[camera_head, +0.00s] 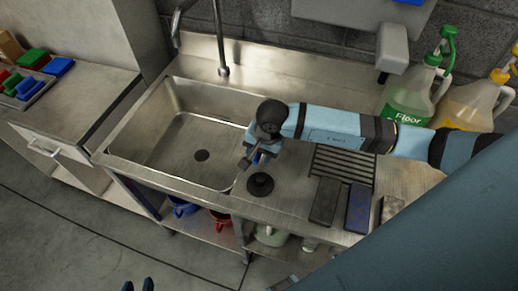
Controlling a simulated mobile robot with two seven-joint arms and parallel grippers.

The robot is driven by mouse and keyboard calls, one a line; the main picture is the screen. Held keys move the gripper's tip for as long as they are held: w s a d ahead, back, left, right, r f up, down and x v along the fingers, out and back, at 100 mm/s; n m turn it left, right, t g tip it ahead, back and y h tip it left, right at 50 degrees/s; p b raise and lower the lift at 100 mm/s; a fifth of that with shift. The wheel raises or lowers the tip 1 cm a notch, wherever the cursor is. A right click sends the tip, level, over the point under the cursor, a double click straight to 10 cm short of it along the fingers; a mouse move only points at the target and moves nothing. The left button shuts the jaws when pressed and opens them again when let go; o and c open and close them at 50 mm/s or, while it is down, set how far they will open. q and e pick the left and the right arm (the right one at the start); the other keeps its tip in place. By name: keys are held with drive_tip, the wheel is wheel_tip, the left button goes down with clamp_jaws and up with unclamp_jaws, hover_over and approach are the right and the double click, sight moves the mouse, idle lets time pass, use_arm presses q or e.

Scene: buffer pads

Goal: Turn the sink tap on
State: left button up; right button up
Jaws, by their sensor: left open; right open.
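The tap (219,42) is a slim metal pipe rising from the back ledge of the steel sink (162,142). Its top runs out of the picture, and a thin curved metal part (177,24) hangs to its left. I cannot make out a handle. No water shows in the basin. My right gripper (252,163) is open and empty above the basin's right rim, below and to the right of the tap and clear of it. My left gripper (138,286) is open at the bottom edge, with only its dark fingertips showing, far from the sink.
A black round plug-like piece (260,185), a ribbed drain area (342,165) and several pads (357,208) are on the right counter. A green bottle (408,96) and a yellow bottle (470,106) stand behind my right arm. A grey dispenser (392,48) is on the wall.

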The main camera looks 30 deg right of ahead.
drive_tip(key=shift+s, duration=0.1)
clamp_jaws()
